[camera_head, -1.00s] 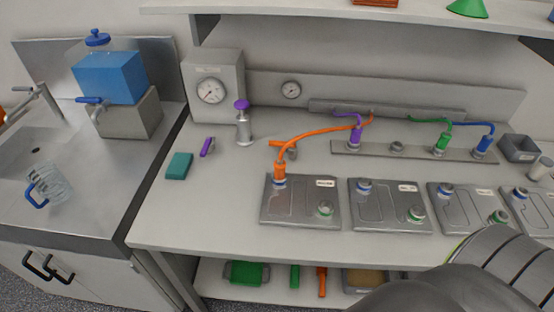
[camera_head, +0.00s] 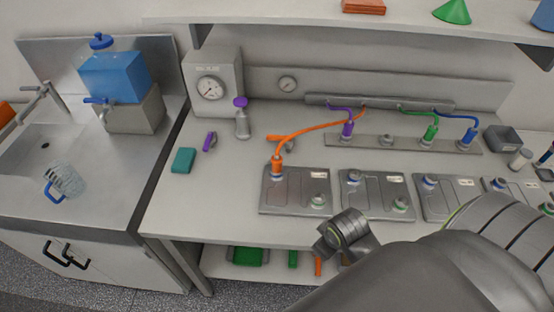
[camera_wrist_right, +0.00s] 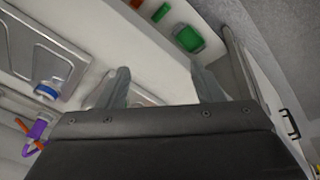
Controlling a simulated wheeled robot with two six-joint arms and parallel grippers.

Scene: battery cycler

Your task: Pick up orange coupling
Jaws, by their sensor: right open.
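The orange coupling (camera_head: 277,164) stands upright on the blue-ringed post of the leftmost grey battery plate (camera_head: 290,205). An orange hose arches from its top to the manifold bar at the back. My right arm reaches in from the lower right, with its wrist (camera_head: 347,230) in front of the plates, apart from the coupling. In the right wrist view my right gripper (camera_wrist_right: 163,88) is open and empty, its two fingers spread. I cannot clearly identify the orange coupling in that view. My left gripper is not in view.
Purple (camera_head: 347,129), green (camera_head: 430,132) and blue (camera_head: 466,138) couplings stand on a strip behind the plates. A purple-topped bottle (camera_head: 242,118), a teal block (camera_head: 183,160) and a gauge box (camera_head: 211,85) are at the left.

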